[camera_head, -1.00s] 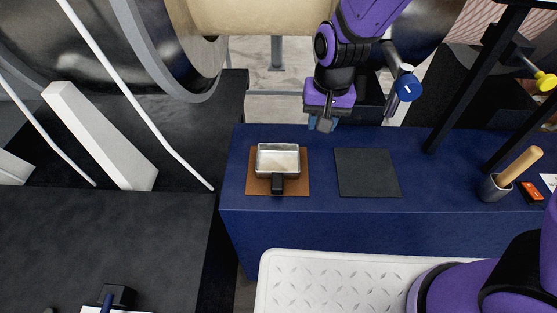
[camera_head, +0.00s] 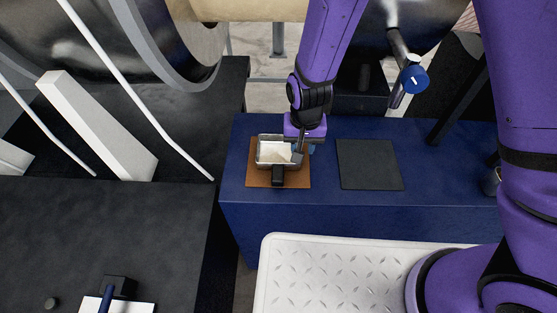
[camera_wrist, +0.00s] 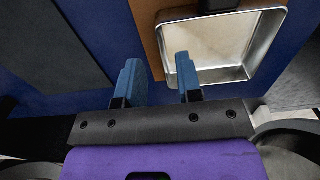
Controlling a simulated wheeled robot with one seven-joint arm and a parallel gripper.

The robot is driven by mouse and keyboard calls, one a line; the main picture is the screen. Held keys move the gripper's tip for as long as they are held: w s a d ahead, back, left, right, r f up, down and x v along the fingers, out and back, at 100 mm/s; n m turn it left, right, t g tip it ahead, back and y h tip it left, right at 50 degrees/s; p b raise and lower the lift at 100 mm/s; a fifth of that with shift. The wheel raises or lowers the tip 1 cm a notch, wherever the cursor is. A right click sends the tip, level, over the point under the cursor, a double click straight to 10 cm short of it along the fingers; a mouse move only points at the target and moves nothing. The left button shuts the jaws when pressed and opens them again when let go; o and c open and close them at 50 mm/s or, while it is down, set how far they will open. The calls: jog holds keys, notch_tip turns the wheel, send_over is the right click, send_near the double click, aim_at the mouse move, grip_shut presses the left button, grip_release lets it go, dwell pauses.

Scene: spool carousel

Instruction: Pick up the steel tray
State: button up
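The steel tray (camera_head: 272,153) is a small shiny rectangular pan with a black handle (camera_head: 278,176) on its near side. It sits on a brown mat (camera_head: 254,179) on the blue bench. It also shows in the wrist view (camera_wrist: 269,36), at the upper right. My gripper (camera_head: 299,151) is at the tray's right edge in the head view. In the wrist view its two blue fingers (camera_wrist: 158,80) are apart with nothing held between them. One finger overlaps the tray's near wall in that view; I cannot tell whether they touch.
A dark square mat (camera_head: 369,164) lies bare on the blue bench (camera_head: 330,201) to the right. A blue-capped valve (camera_head: 414,79) stands behind the bench. A grey cup (camera_head: 491,181) is partly hidden by my arm. A white diamond-plate surface (camera_head: 340,275) is in front.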

aim_at(279, 160)
notch_tip(279, 160, down, 5)
jog(key=shift+s+r, duration=0.1)
jog(key=shift+s, duration=0.05)
grip_shut()
